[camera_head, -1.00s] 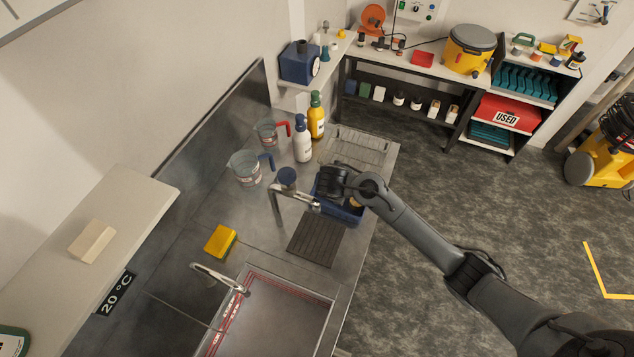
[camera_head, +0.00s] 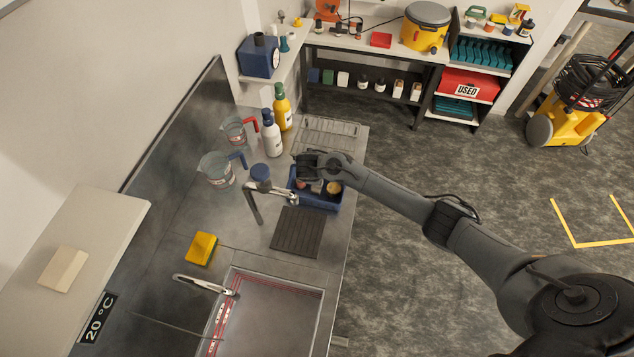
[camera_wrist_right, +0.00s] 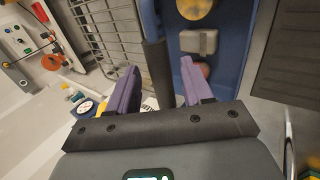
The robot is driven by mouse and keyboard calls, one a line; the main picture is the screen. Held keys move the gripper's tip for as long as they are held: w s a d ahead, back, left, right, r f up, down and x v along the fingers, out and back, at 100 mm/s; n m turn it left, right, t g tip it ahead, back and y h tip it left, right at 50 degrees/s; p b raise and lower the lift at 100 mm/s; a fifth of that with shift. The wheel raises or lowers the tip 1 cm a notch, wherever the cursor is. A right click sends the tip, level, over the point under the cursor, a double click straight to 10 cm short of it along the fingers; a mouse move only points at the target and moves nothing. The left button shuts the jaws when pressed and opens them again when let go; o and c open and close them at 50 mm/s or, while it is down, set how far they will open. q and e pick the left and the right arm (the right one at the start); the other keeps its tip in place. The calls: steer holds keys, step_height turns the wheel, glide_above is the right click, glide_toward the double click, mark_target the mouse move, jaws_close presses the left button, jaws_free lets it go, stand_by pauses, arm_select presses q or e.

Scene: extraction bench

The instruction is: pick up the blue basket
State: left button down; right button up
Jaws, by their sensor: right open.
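The blue basket (camera_head: 318,203) stands on the steel bench beyond a dark ribbed mat. It holds a few small items, among them a yellowish round one. My right gripper (camera_head: 307,183) is over the basket's far-left side and hides part of it. In the right wrist view the basket (camera_wrist_right: 227,62) lies to the right, with a yellow round piece, a grey block and a reddish piece inside. The open purple fingers of the right gripper (camera_wrist_right: 159,66) stand on either side of a dark bar (camera_wrist_right: 156,70) along the basket's edge. Contact cannot be told. My left gripper is not in view.
A tap (camera_head: 262,196) with a blue top stands close left of the basket. Beyond are a white bottle (camera_head: 271,135), a yellow bottle (camera_head: 283,108) and jugs (camera_head: 216,170). A wire rack (camera_head: 330,128) lies behind; the ribbed mat (camera_head: 297,232) and sink (camera_head: 270,310) lie in front.

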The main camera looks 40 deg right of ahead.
steer(key=shift+x, duration=0.8)
jaws_close()
